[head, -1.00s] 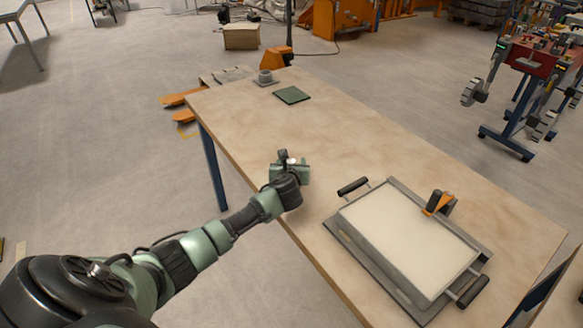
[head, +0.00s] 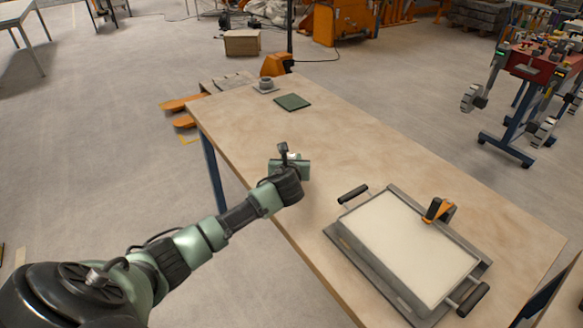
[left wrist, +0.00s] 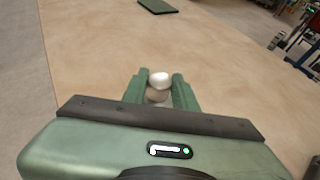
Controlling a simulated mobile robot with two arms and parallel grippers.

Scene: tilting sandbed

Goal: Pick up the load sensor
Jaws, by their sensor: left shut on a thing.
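The load sensor (left wrist: 159,79) appears to be the small rounded piece, white on top and greyish below, between my left fingers in the left wrist view. My left gripper (left wrist: 158,90) is shut on it, with one green finger on each side. My right gripper is not in view.
A grey tray (head: 345,238) with a pale sand-like bed, two black handles and an orange-black clamp (head: 438,210) stands at the right of the table (head: 385,145). A green mat (head: 293,102) and a grey round fixture (head: 265,86) lie at the far end. The tabletop between is clear.

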